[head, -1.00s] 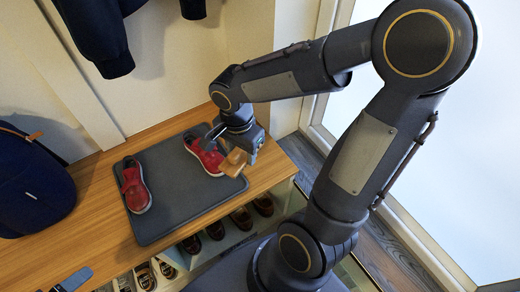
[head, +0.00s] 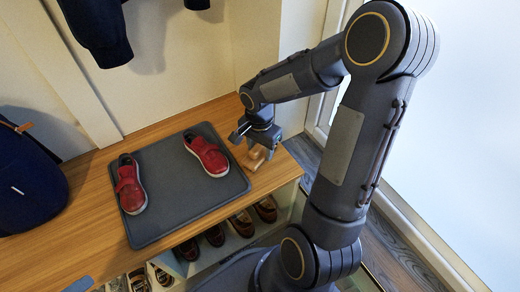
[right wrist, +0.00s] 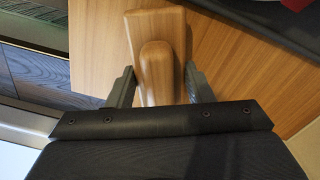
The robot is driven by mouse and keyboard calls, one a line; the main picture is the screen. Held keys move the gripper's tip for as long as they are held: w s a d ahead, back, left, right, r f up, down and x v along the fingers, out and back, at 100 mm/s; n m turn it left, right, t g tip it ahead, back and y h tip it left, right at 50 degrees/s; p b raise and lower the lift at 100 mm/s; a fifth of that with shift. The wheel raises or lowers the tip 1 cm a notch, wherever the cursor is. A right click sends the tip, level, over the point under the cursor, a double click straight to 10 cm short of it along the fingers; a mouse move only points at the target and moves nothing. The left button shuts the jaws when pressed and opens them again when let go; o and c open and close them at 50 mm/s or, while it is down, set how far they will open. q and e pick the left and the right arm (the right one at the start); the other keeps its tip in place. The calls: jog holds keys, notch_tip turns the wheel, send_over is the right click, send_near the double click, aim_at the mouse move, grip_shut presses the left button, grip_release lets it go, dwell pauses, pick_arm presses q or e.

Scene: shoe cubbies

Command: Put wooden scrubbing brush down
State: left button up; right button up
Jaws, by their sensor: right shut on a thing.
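The wooden scrubbing brush (head: 255,157) is at the right end of the bench top, just right of the grey mat. It also shows in the right wrist view (right wrist: 158,45), between the two fingers. My right gripper (head: 259,147) points down and is shut on the brush. In the right wrist view the right gripper (right wrist: 160,88) has a finger on each side of the brush's raised grip. The brush is at or very near the wood surface; I cannot tell if it touches. My left gripper is not in view.
The wooden bench top (head: 95,240) carries a grey mat (head: 175,205) with two red shoes, the left one (head: 130,187) and the right one (head: 208,157). A dark blue bag (head: 30,180) stands at the left. Several shoes sit in cubbies below. The bench's right edge is close to the brush.

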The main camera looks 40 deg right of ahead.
jog(key=shift+r, duration=0.1)
jog(key=o, duration=1.2)
